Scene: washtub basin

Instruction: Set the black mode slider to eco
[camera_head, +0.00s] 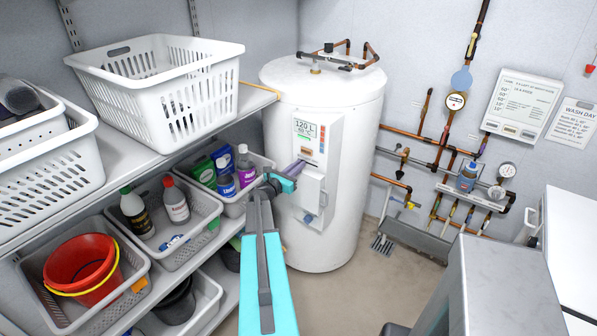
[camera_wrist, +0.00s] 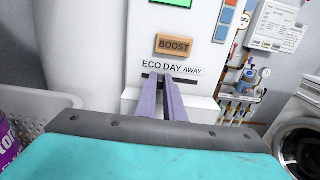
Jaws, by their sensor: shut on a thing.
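The white water heater (camera_head: 322,180) carries a control panel with a dark horizontal slot (camera_wrist: 187,80). Above the slot are printed ECO, DAY and AWAY from left to right. My gripper (camera_wrist: 161,79) is at the slot, its two purple fingers shut on the black mode slider. The fingertips hide most of the slider; they sit below the ECO and DAY lettering, around where the two words meet. In the head view my gripper (camera_head: 301,165) reaches the front of the panel from the left, and the slider is hidden.
A BOOST button (camera_wrist: 174,45) sits just above the lettering. A white box (camera_head: 312,184) projects below the slot. Shelves with baskets (camera_head: 190,125) and bottles stand close on the left. Copper pipes (camera_head: 420,135) run along the right wall.

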